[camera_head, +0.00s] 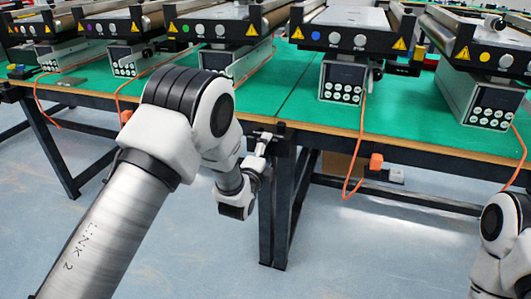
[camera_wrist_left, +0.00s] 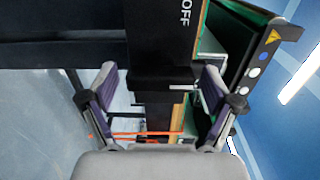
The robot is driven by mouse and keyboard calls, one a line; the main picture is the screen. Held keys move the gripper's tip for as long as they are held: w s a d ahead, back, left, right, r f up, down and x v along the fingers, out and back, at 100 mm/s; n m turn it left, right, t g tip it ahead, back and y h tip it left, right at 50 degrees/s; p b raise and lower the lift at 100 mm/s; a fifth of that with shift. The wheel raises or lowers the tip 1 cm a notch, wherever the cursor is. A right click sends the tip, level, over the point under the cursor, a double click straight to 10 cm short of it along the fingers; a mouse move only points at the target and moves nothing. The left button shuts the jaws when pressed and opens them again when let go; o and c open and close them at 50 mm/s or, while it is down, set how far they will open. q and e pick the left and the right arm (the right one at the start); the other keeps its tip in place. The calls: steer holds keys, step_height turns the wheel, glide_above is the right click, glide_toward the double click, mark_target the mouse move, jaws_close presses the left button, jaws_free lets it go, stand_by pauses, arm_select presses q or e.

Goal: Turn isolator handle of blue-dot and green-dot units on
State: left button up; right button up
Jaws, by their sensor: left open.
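In the head view the blue-dot unit (camera_head: 347,40) stands on the green table right of centre, and the green-dot unit (camera_head: 210,30) left of it. Control boxes sit below both; my arm partly covers the green-dot one. My left gripper (camera_head: 265,140) is near the table's front edge, beside a dark bracket and leg between the two units. In the left wrist view its fingers (camera_wrist_left: 160,88) are open on either side of a black block (camera_wrist_left: 158,75); contact cannot be told. A black surface above it bears the letters OFF (camera_wrist_left: 185,12). I cannot tell which unit this belongs to.
A yellow-dot unit (camera_head: 485,52) stands at the right and a purple-dot unit (camera_head: 105,28) at the left. Orange cables hang over the table front, with an orange plug (camera_head: 376,161). Black table legs (camera_head: 283,200) stand below. My right arm shows at the lower right.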

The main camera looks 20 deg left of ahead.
arm_select(q)
steer(key=s, duration=1.2)
steer(key=shift+a, duration=0.2)
